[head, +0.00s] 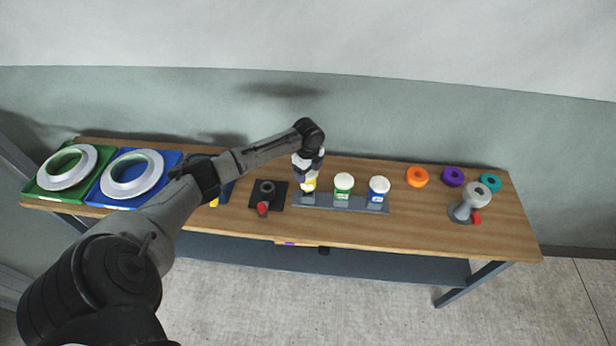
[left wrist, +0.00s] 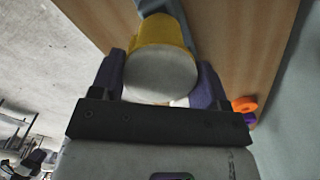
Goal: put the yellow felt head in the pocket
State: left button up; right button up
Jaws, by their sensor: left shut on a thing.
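The yellow felt head (head: 309,185), a yellow band with a white round end, is at the left end of a grey rack (head: 327,205). My left gripper (head: 308,174) comes down from above and is shut on it. In the left wrist view, the yellow felt head (left wrist: 162,62) sits between the two dark purple fingers, white end towards the camera. A green-labelled head (head: 343,187) and a blue-labelled head (head: 379,189) stand upright in the rack to the right. The pocket under the yellow head is hidden; I cannot tell whether it is seated. My right gripper is not in view.
Left on the bench are a green tray (head: 34,189) and a blue tray (head: 101,198) with white rings. A black base (head: 280,200) with a red-knobbed part is left of the rack. Orange (head: 417,177), purple (head: 453,177) and teal (head: 490,183) rings and a grey stand (head: 463,212) are right.

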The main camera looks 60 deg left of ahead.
pick_arm(q)
jog(key=shift+f, duration=1.65)
jog(key=o, duration=1.1)
